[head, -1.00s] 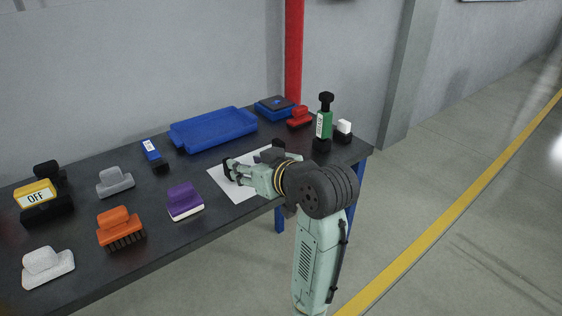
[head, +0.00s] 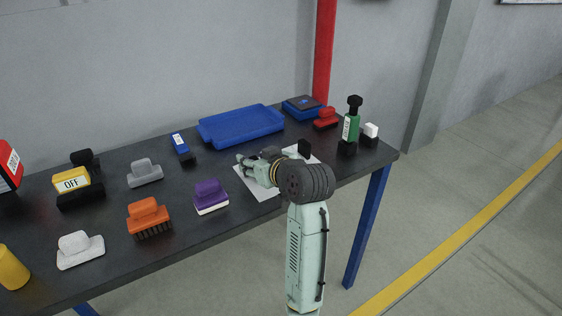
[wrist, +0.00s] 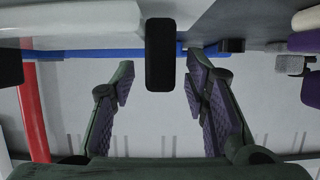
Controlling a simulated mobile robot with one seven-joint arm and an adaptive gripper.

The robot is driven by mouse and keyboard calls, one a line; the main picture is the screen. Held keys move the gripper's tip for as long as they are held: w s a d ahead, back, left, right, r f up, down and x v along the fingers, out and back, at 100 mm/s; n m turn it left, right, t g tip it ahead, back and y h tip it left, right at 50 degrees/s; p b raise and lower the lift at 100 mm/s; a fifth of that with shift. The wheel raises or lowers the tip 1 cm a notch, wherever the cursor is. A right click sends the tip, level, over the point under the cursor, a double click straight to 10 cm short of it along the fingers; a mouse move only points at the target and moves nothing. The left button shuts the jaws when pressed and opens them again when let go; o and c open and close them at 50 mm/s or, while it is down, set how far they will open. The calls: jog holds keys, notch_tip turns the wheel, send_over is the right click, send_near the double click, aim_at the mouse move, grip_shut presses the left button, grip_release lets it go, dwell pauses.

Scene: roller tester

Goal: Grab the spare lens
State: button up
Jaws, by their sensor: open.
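A black block with rounded corners (wrist: 160,55), which looks like the spare lens, stands upright in the wrist view between my fingers. Clear gaps separate it from both fingers. My gripper (wrist: 160,90) is open, its purple-padded fingers spread to either side of the block. In the head view, my gripper (head: 242,161) is low over a white sheet (head: 253,189) on the dark table and points left and back. The hand hides much of the sheet there, and I cannot make out the block between the fingers in that view.
On the table (head: 110,232), a purple block (head: 210,196) and a blue-black device (head: 182,148) lie left of my gripper. A blue tray (head: 240,125) is behind it.

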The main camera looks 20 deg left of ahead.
jog(key=shift+c, duration=0.4)
grip_shut()
